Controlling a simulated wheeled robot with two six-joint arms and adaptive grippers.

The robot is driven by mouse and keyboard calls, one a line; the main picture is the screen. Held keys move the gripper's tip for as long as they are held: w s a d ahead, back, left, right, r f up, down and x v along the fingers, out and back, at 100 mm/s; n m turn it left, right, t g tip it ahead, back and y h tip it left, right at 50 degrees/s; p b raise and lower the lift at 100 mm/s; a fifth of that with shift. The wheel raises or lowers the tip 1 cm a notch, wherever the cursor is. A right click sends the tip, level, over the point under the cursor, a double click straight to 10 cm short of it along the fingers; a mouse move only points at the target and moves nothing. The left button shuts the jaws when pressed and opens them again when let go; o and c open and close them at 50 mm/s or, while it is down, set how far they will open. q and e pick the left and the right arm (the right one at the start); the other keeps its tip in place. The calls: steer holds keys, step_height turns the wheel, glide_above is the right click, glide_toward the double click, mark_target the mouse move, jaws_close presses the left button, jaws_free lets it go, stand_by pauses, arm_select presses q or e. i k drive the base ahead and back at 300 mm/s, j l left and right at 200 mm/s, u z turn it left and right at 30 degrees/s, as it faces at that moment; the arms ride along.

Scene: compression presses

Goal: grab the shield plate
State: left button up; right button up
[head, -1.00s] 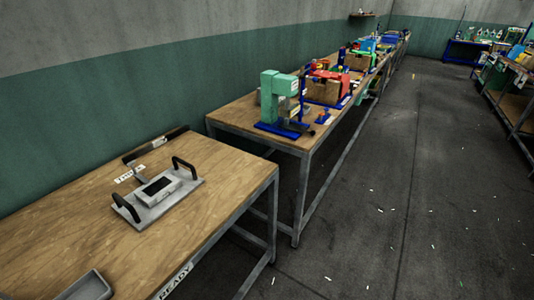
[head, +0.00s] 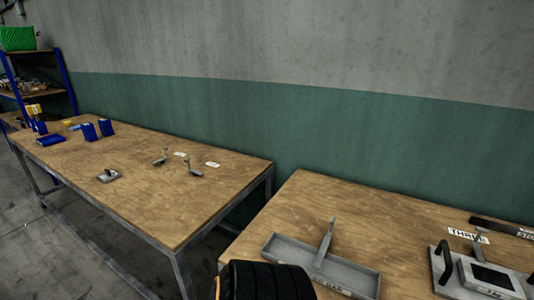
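A grey plate (head: 487,277) with black handles and a raised, dark-topped block lies flat on the near wooden table, at the right edge of the head view. Its right part is cut off. A smaller grey plate (head: 110,176) with a knob on top lies on the left table. No readable label tells me which one is the shield plate.
A shallow grey tray (head: 355,279) with an upright lever (head: 325,243) sits left of the handled plate. A dark bar (head: 500,228) lies behind that plate. The left table (head: 80,170) holds blue blocks (head: 97,130) and two small grey levers (head: 194,168). A gap separates the tables.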

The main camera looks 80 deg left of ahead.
mark_target(109, 176)
steer(key=u, duration=4)
steer(key=i+j+z, duration=0.2)
steer(key=i+j, duration=0.5)
